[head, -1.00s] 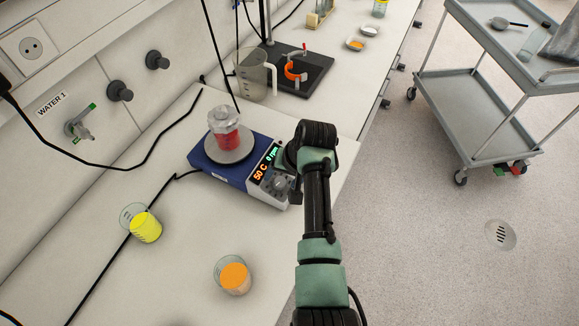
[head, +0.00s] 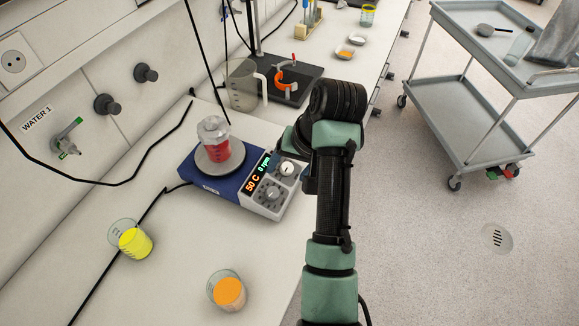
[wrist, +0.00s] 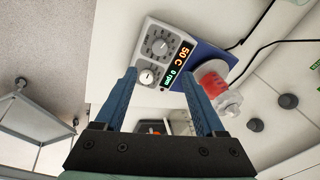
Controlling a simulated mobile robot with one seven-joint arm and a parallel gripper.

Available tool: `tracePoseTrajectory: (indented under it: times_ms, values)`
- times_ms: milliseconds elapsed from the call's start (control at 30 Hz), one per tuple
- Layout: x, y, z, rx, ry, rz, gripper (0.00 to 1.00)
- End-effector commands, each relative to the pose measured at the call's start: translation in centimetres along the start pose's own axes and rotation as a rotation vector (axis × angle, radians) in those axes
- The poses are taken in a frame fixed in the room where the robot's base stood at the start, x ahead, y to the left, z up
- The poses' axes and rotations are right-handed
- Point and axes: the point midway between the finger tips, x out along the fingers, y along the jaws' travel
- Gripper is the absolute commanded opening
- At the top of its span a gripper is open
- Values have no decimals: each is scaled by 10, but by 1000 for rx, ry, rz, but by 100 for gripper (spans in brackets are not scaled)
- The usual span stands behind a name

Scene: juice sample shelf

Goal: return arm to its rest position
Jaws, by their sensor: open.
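My arm reaches forward over the right edge of the bench in the head view, and its far end hides my gripper there. In the wrist view my gripper (wrist: 162,100) has its two blue fingers apart with nothing between the tips. Past the fingers is the blue hotplate (head: 228,183), which shows 50 C and 0 rpm; its knobs and display (wrist: 168,55) lie near the fingertips in the picture. A beaker of red liquid (head: 216,150) stands on the hotplate's round plate, apart from my gripper.
A yellow-filled beaker (head: 135,243) and an orange-filled beaker (head: 229,292) stand on the near bench. A clear jug (head: 241,88) and a black stand base (head: 300,75) are behind the hotplate. A grey trolley (head: 480,115) stands right; floor between is clear.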

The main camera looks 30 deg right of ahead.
Motion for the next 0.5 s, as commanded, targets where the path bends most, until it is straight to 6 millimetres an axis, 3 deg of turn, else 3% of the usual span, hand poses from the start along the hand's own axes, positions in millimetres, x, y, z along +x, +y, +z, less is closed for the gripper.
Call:
tracePoseTrajectory:
  times_ms: [367,500]
  values:
    - [-1,-3,-3,-8,17,-1,72]
    - [-22,-32,-30,-83,197,-19,72]
